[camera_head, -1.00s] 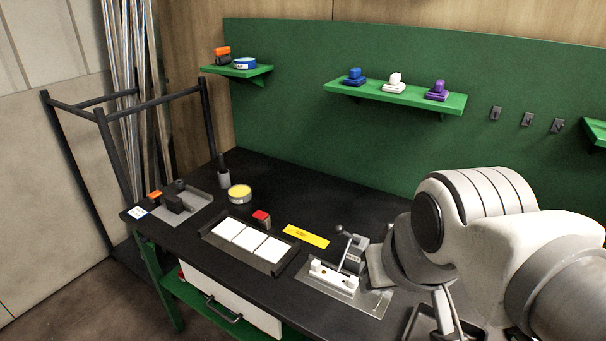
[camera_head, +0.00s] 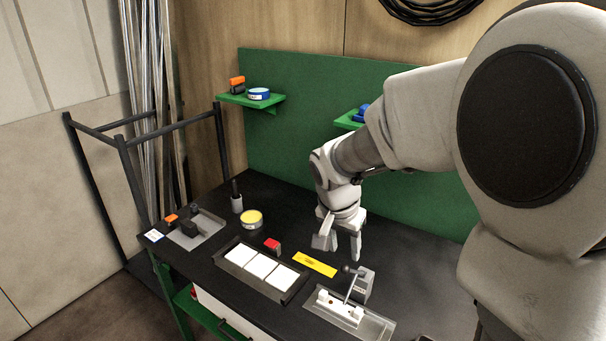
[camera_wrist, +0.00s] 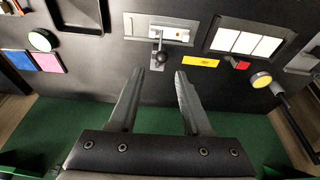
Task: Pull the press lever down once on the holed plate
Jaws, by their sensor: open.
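The press (camera_head: 365,285) stands on a grey metal base near the bench's front right. Its lever (camera_head: 352,284) rises at a tilt to a dark ball knob. The white holed plate (camera_head: 338,308) lies in front of the press on that base. In the wrist view the lever's knob (camera_wrist: 159,58) shows just beyond and between my fingertips, with the pale plate (camera_wrist: 170,33) behind it. My gripper (camera_head: 339,248) is open and empty, pointing down above the bench behind the press. It appears apart from the lever.
A black tray with white tiles (camera_head: 262,265) sits left of the press. A yellow strip (camera_head: 314,264), a red block (camera_head: 272,244) and a yellow-topped tin (camera_head: 251,220) lie nearby. The green back panel (camera_head: 290,130) stands behind, with a small shelf (camera_head: 250,100).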

